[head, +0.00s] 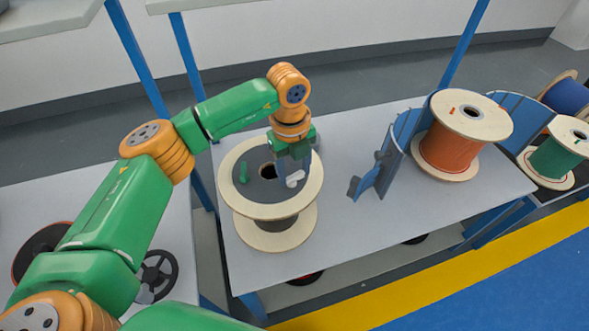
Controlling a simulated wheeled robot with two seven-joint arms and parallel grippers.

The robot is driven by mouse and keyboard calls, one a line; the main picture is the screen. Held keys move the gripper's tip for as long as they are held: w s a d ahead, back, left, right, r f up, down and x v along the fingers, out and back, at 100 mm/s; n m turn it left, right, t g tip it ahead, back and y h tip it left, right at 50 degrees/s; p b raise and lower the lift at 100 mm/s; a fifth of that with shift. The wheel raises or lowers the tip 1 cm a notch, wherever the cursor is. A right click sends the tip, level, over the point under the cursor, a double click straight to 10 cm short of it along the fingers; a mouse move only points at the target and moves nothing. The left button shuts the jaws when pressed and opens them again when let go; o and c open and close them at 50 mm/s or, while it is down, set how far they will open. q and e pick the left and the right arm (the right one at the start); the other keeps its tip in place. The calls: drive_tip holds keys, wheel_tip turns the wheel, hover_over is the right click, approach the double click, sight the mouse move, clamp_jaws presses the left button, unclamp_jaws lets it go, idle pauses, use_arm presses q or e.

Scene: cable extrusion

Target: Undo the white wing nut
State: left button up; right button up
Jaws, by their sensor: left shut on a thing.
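The white wing nut (295,179) sits on the dark disc (263,191) on top of the wooden cable spool (240,208), right of the disc's centre hole. My left gripper (294,176) reaches down over the disc from above and is shut on the wing nut. The fingers hide part of the nut, and I cannot tell whether it is still on its thread. A green wing nut (243,172) stands on the left side of the same disc. My right gripper is not in view.
The spool stands on a grey table (345,235). A blue bracket (375,175) stands to its right, beside an orange cable spool (450,150). A green cable spool (553,158) and a blue one (568,95) are further right. The table between spool and bracket is clear.

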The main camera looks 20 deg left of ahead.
sight(292, 175)
use_arm(q)
drive_tip(key=shift+n, duration=0.6)
drive_tip(key=o, duration=1.4)
wheel_tip(292, 175, up, 7)
drive_tip(key=shift+s+a+r+b, duration=0.1)
drive_tip(key=shift+s+a+b, duration=0.05)
drive_tip(key=shift+b, duration=0.4)
